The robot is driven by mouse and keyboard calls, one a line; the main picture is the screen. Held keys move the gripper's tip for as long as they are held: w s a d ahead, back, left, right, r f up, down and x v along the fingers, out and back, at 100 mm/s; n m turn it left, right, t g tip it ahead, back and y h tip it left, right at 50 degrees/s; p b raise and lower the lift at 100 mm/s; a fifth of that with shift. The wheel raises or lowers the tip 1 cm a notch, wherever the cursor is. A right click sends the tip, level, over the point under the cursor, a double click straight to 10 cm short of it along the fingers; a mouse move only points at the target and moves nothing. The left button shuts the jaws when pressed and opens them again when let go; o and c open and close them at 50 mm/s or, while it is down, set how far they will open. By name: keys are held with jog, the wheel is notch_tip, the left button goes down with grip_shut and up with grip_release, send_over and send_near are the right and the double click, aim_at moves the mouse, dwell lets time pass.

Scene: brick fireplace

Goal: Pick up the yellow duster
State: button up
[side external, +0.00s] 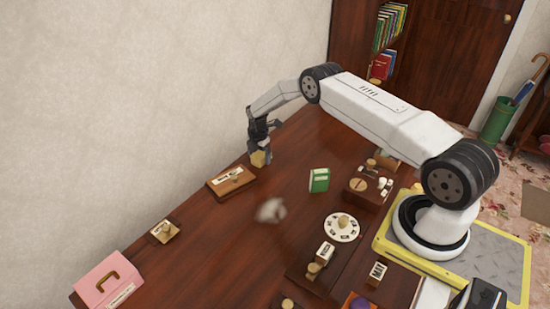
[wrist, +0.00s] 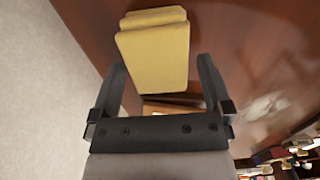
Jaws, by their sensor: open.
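The yellow duster (wrist: 155,50) is a folded block with a thicker band along its top edge in the wrist view. In the side external view it shows as a small yellow block (side external: 260,158) at the lower end of my gripper, near the wall side of the table. My gripper (wrist: 160,75) is open, its two dark fingers to the left and right of the duster's lower part. A gap shows on each side, so the fingers look apart from it. Whether the duster rests on the table is hard to tell.
A wooden tray (side external: 220,184) with a labelled stamp lies just left of the duster. A green book (side external: 319,181), a white round dial (side external: 341,228) and a pink box (side external: 108,283) are farther off. The pale wall (side external: 130,110) runs close behind. A blurred pale patch (side external: 270,211) shows mid-table.

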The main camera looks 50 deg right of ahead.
jog(key=shift+f, duration=0.45)
jog(key=c, duration=1.1)
jog(key=shift+r, duration=0.15)
